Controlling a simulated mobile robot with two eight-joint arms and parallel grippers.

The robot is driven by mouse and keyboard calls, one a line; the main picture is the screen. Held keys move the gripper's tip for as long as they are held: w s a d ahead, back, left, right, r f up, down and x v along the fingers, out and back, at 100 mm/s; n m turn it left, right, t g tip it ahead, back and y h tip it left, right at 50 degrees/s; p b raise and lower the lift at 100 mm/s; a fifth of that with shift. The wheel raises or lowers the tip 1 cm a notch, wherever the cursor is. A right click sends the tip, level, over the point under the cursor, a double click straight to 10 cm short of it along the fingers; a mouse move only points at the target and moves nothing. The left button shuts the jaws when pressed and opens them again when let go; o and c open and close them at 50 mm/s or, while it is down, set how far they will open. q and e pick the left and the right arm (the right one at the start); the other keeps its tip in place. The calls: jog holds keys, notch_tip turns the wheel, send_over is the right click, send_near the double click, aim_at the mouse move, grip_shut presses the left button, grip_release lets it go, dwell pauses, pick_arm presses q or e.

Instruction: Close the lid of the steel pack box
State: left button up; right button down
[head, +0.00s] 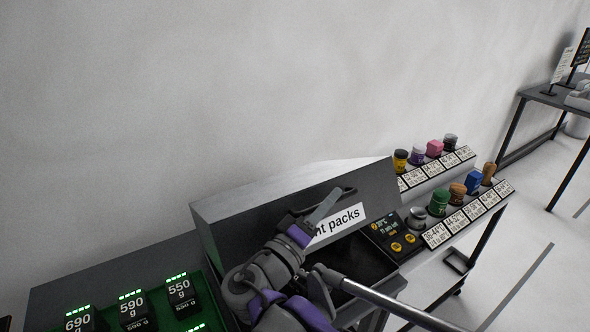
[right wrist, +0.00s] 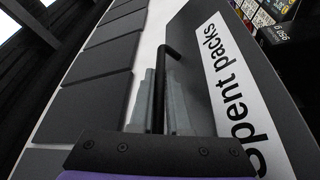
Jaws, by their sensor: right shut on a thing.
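The steel pack box shows in the head view with a dark open interior (head: 365,258). Its grey lid (head: 232,215) stands raised and tilted, with a white label reading "Spent packs" in the right wrist view (right wrist: 238,95). A dark bar handle (head: 346,191) is fixed to the lid. My right gripper (head: 322,208) is at the lid's front face. In the right wrist view, its two grey fingers (right wrist: 160,85) are shut on the black handle (right wrist: 169,50). My arm hides part of the label and the box front. My left gripper is not in view.
A small control panel (head: 392,234) sits right of the box opening. Coloured jars (head: 439,202) and printed cards (head: 458,224) line the shelves further right. Green-lit packs (head: 133,312) stand at lower left. A plain wall is behind.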

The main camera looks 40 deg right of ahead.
jog(key=s+a+f+m+b, duration=0.1)
jog(key=s+f+m+b, duration=0.2)
jog(key=f, duration=0.6)
jog(key=s+a+f+m+g+h+b, duration=0.1)
jog(key=s+f+m+b, duration=0.1)
jog(key=s+f+b, duration=0.5)
jog(key=shift+s+a+f+m+g+h, duration=0.15)
jog(key=shift+a+f+m+g+h, duration=0.2)
jog(key=shift+f, duration=1.4)
jog(key=shift+d, duration=0.1)
jog(key=c, duration=1.2)
grip_release()
jog(key=shift+o, duration=0.2)
